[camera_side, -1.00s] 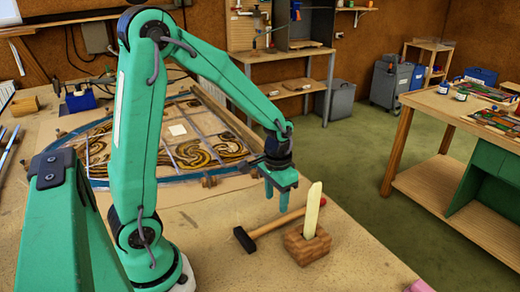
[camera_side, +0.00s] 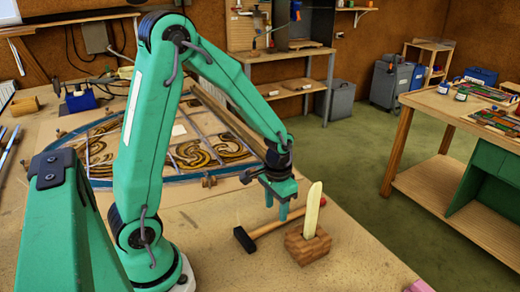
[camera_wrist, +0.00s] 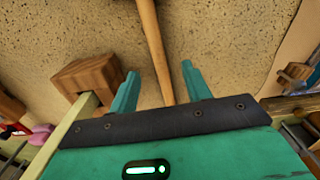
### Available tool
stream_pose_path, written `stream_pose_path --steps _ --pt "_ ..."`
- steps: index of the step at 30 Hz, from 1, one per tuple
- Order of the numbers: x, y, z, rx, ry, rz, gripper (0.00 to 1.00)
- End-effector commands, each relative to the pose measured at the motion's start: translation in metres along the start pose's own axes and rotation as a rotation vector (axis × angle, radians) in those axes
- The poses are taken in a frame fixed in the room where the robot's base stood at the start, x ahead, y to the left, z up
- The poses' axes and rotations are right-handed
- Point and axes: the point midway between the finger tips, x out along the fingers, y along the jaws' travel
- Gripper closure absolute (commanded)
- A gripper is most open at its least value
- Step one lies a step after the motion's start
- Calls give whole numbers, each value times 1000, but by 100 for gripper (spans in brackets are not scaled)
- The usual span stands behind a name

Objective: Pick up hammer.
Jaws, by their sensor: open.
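The hammer has a dark head (camera_side: 244,240) and a wooden handle (camera_side: 267,229). It lies on the workbench in front of the leaded panel (camera_side: 187,155). My gripper (camera_side: 276,211) is open and empty above the handle. In the wrist view the open fingers of my gripper (camera_wrist: 160,80) stand on either side of the line of the handle (camera_wrist: 150,35). The fingers look to be still above the handle; contact cannot be told. The hammer head is out of the wrist view.
A wooden block (camera_side: 307,246) with a pale upright strip (camera_side: 313,207) stands close to the right of the hammer; it also shows in the wrist view (camera_wrist: 88,75). Bare workbench (camera_side: 225,272) lies in front. A side table (camera_side: 450,110) stands at the right.

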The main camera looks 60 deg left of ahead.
Motion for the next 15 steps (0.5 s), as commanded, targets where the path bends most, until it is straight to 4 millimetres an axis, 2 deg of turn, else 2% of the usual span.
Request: stream_pose_path --steps 15 --pt "45 2 0 0 -3 0 52"
